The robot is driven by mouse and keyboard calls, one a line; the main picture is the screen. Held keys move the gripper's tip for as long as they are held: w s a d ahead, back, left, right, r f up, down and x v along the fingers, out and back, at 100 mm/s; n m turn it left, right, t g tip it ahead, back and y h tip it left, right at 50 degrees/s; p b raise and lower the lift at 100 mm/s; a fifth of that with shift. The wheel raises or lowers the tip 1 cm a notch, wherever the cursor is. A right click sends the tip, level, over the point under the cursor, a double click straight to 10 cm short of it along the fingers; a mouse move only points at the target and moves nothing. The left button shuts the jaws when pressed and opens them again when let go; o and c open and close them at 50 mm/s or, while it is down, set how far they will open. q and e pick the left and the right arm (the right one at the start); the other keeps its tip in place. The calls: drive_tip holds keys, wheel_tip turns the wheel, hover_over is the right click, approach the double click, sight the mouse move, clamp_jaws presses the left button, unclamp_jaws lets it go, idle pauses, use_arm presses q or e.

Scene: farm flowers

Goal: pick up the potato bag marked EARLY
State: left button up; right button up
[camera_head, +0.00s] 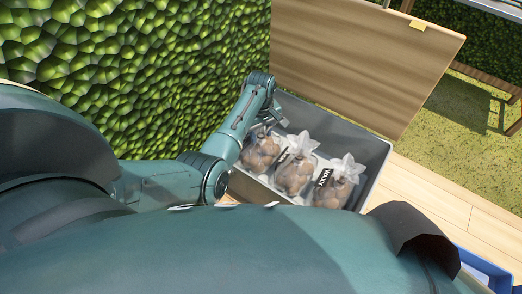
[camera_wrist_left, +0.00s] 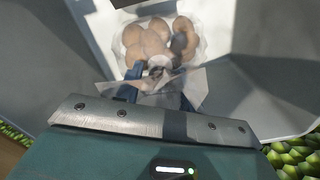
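Three clear bags of potatoes sit in a row in a grey box (camera_head: 368,150) in the head view: a left bag (camera_head: 260,153), a middle bag (camera_head: 294,177) and a right bag (camera_head: 333,192). A label beside the right bag appears to read WAXY; I cannot read EARLY on any label. My left gripper (camera_head: 268,126) reaches down over the left bag. In the left wrist view, the fingers of my left gripper (camera_wrist_left: 158,88) stand apart, with the gathered plastic top of a potato bag (camera_wrist_left: 150,40) between or just beyond them. My right gripper is out of view.
A raised wooden lid (camera_head: 365,60) stands behind the box. A green leafy hedge (camera_head: 130,60) rises close on the left. A blue crate (camera_head: 485,270) is at the lower right, beside wooden planks (camera_head: 440,205). My own teal body covers the foreground.

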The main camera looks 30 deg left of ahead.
use_arm(q)
clamp_jaws()
idle(0.4)
drive_tip(key=shift+r, duration=0.15)
